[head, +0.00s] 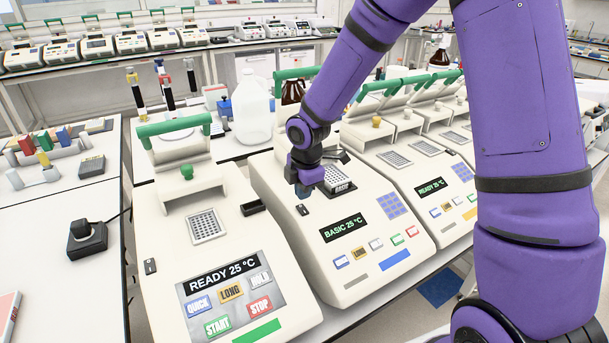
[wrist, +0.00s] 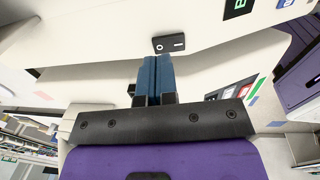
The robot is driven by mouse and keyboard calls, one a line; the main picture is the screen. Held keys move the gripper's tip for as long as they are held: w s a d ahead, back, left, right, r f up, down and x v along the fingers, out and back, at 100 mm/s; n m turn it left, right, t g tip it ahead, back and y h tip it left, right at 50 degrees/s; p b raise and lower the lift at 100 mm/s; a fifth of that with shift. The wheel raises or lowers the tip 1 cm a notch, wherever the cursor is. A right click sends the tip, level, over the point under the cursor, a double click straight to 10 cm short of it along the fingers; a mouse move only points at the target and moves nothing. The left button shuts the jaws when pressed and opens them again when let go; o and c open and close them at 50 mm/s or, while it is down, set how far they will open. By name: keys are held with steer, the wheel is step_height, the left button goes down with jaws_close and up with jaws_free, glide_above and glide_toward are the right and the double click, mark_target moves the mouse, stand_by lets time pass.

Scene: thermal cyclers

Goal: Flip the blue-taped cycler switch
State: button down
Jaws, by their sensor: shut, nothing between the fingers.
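The blue-taped cycler (head: 325,262) stands in the middle of the bench, with a blue tape strip (head: 394,260) on its front and a display reading BASIC 25 °C. Its small black rocker switch (head: 302,210) is on its left side. My gripper (head: 303,192) is over that side, just above the switch in the picture. In the wrist view my blue fingers (wrist: 153,68) are shut and empty. They point at a black switch (wrist: 168,43) marked with a circle and a dash, just beyond the tips. Contact cannot be made out.
A green-taped cycler (head: 160,230) stands close on the left, with its own side switch (head: 150,266) and a raised green-handled lid. Another cycler (head: 440,190) stands on the right. A white jug (head: 250,108) and pipettes are behind. The gap between cyclers is narrow.

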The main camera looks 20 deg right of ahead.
mark_target(305, 209)
steer(key=shift+w+f, duration=0.2)
steer(key=shift+f, duration=1.35)
steer(key=shift+a+f, duration=0.1)
steer(key=shift+f, duration=0.15)
steer(key=shift+s, duration=0.15)
steer(key=shift+s, duration=0.3)
steer(key=shift+s+d, duration=0.2)
steer(key=shift+s, duration=0.15)
steer(key=shift+w+r, duration=0.1)
steer(key=shift+r, duration=0.15)
